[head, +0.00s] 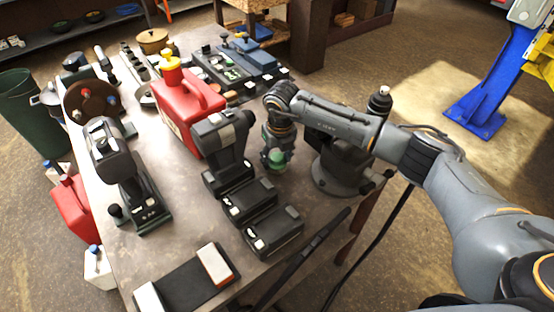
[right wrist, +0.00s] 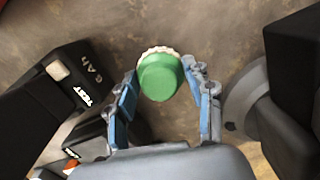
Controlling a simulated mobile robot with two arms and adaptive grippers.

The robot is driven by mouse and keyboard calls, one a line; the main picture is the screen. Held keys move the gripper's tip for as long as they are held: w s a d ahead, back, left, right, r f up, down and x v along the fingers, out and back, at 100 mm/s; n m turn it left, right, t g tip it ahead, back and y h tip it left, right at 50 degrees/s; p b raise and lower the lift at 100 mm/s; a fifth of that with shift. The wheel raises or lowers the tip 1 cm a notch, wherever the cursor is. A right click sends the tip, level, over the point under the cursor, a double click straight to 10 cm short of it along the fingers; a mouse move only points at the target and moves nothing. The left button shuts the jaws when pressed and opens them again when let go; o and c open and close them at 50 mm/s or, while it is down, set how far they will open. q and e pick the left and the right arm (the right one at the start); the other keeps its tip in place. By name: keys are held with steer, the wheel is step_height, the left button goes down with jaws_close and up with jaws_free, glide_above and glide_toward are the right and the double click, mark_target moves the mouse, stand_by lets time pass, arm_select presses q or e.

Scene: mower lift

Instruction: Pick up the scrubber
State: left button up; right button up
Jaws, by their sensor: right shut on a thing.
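The scrubber (right wrist: 160,80) has a rounded green body with a pale scalloped rim of bristles. In the right wrist view it sits between the two blue-padded fingers of my right gripper (right wrist: 161,70). In the head view the green scrubber (head: 275,160) shows low at the tip of my right gripper (head: 277,155), over the worktable (head: 190,230) near its right edge. My right gripper is shut on the scrubber. I cannot tell whether the scrubber touches the table. My left gripper is not in view.
A black upright tool (head: 222,150) and two black battery blocks (head: 248,198) stand close left of the gripper. A dark vise-like device (head: 340,165) stands close right. A red fuel can (head: 187,108) is behind. Bare tabletop lies front left.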

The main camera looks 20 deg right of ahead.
step_height(320, 180, up, 2)
steer(key=shift+w+r+b, duration=0.1)
steer(key=shift+b, duration=0.25)
steer(key=s+a+r+b, duration=0.2)
steer(key=s+r+b, duration=0.3)
steer(key=s+r, duration=0.5)
steer(key=shift+s+r, duration=0.2)
steer(key=shift+s, duration=1.85)
